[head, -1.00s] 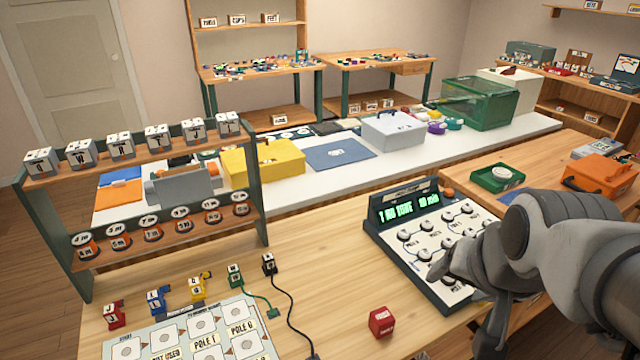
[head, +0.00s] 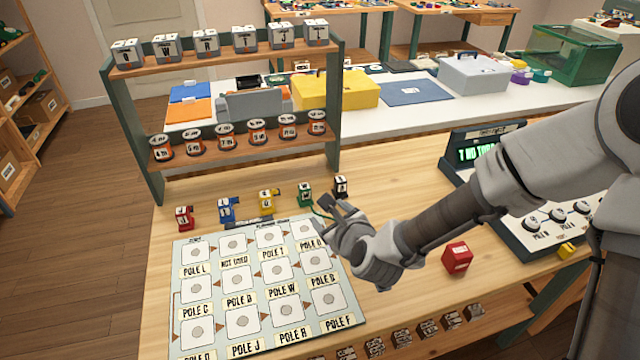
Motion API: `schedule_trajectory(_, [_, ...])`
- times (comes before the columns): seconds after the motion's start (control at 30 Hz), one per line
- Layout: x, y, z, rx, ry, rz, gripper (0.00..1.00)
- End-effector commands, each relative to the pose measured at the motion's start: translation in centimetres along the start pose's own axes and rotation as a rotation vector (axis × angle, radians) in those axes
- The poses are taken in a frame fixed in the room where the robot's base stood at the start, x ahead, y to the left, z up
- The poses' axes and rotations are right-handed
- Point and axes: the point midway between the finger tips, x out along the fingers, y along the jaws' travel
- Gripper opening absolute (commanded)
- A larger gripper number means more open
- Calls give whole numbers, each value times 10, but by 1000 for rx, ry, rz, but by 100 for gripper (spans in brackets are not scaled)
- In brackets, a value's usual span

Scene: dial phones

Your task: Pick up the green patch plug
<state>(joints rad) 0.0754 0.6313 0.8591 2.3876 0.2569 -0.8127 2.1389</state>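The green patch plug (head: 305,195) stands upright on the wooden bench, at the right of a row with the red plug (head: 184,218), blue plug (head: 226,210) and yellow plug (head: 267,202). A green lead runs from it and passes partly behind my gripper. My gripper (head: 335,205) is just to the right and in front of the green plug in the picture, its fingers apart and nothing seen between them. I see no contact with the plug. The black plug (head: 341,187) stands right behind the fingers.
A board with labelled pole squares (head: 342,279) lies in front of the plugs. A rack (head: 150,118) of grey blocks and orange-black spools stands behind them. A red block (head: 457,257) and a dial panel (head: 500,205) are to the right.

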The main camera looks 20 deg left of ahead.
Motion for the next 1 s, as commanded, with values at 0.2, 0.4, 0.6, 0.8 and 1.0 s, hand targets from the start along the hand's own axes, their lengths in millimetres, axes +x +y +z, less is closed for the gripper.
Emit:
schedule_trajectory(0.2, [13,20,5,332,-83,-25,71])
schedule_trajectory(0.4, [27,21,9,408,-104,-34,71])
schedule_trajectory(0.6, [66,19,12,406,-103,-33,71])
schedule_trajectory(0.8, [103,17,16,402,-103,-34,71])
schedule_trajectory(1.0, [129,15,19,402,-103,-33,71])
